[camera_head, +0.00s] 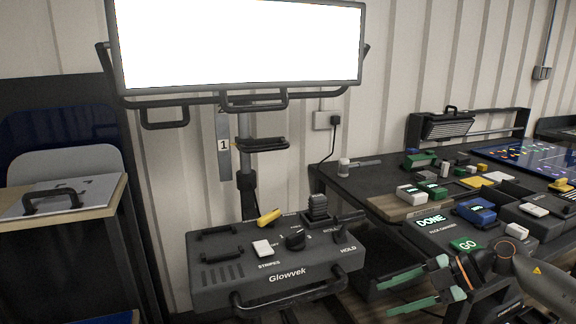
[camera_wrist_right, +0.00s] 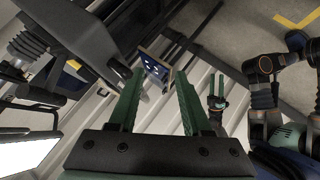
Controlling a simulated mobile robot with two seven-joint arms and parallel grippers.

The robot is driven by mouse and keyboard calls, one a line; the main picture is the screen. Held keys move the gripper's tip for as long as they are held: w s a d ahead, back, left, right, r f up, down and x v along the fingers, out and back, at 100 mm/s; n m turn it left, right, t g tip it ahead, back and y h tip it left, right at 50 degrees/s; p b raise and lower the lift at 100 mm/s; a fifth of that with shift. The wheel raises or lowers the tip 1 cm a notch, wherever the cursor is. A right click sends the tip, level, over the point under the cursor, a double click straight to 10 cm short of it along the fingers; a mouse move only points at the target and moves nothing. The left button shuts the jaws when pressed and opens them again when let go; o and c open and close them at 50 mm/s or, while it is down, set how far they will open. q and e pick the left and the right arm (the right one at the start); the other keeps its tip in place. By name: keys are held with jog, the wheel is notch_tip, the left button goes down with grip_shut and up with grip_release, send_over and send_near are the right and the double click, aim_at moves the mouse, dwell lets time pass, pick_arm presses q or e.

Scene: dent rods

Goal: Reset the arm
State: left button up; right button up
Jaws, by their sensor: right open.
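My right gripper (camera_head: 386,300) is at the lower right of the head view, with its two green fingers spread apart and pointing left. It is open and empty, in front of the dark workbench and to the right of the Glowvek console (camera_head: 215,276). In the right wrist view the same open gripper (camera_wrist_right: 158,76) shows with nothing between its fingers. My left arm does not show in the head view.
A white lit screen (camera_head: 240,45) stands above the console, which has a yellow handle (camera_head: 269,217) and knobs. The workbench holds a DONE display (camera_head: 431,219), a green GO button (camera_head: 466,244) and several small blocks. A wooden-topped shelf (camera_head: 108,205) is at left.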

jog(key=s+a+f+m+t+y, duration=0.2)
jog(key=a+f+t+y, duration=0.1)
jog(key=a+f+t, duration=0.15)
jog(key=s+d+f+m+h, duration=0.5)
jog(key=s+d+f+h, duration=0.15)
jog(key=s+f, duration=0.5)
jog(key=s+d+f+m+h, duration=0.6)
jog(key=s+d+f, duration=0.2)
jog(key=s+f, duration=0.35)
jog(key=w+a+m+t+y, duration=0.2)
jog(key=a+m, duration=0.6)
jog(key=a, duration=1)
pick_arm(q)
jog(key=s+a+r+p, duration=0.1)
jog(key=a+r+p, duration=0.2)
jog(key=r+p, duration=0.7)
jog(key=p, duration=0.4)
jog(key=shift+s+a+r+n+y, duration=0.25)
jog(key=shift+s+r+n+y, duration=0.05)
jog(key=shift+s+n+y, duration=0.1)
pick_arm(e)
jog(key=s+d+r, duration=0.2)
jog(key=d+r, duration=0.1)
jog(key=r, duration=0.8)
jog(key=shift+h, duration=0.35)
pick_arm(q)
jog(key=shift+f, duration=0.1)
